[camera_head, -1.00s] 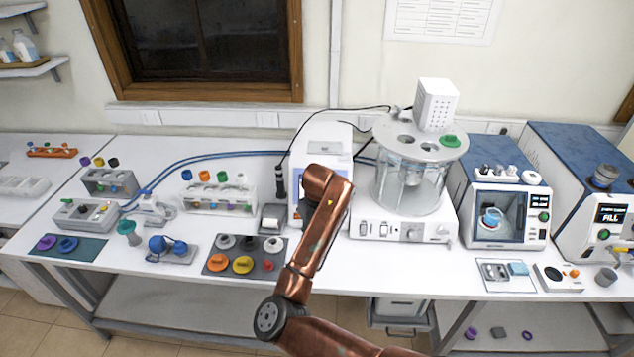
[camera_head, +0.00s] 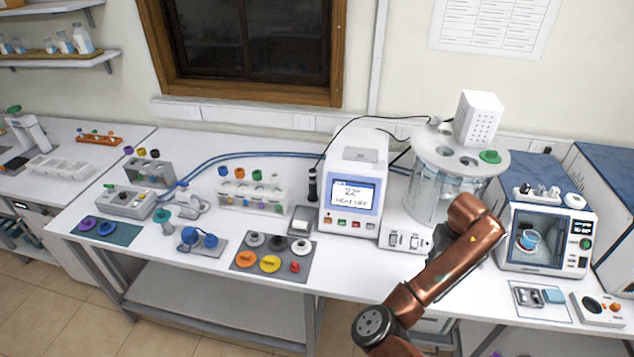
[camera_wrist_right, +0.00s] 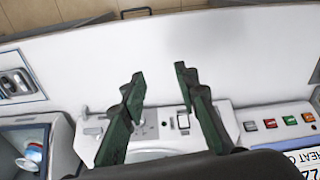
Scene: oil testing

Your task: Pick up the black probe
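The black probe (camera_head: 312,186) stands upright in the head view, close to the left side of the white heater unit (camera_head: 351,200). A black cable runs from its top, over the unit, toward the glass bath. My copper right arm comes in from the lower right and ends in front of the bath, well right of the probe. Its gripper is mostly hidden there by the arm. In the right wrist view my right gripper (camera_wrist_right: 158,88) is open and empty, with its green-black fingers apart over the bench front. The probe is not seen there. My left gripper is not in view.
The glass bath (camera_head: 436,190) with a white box on its lid stands right of the heater unit. A small grey-white block (camera_head: 301,220) sits in front of the probe. A dark mat (camera_head: 236,262) with coloured caps lies nearer the edge. Blue hoses run behind the tube rack (camera_head: 252,200).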

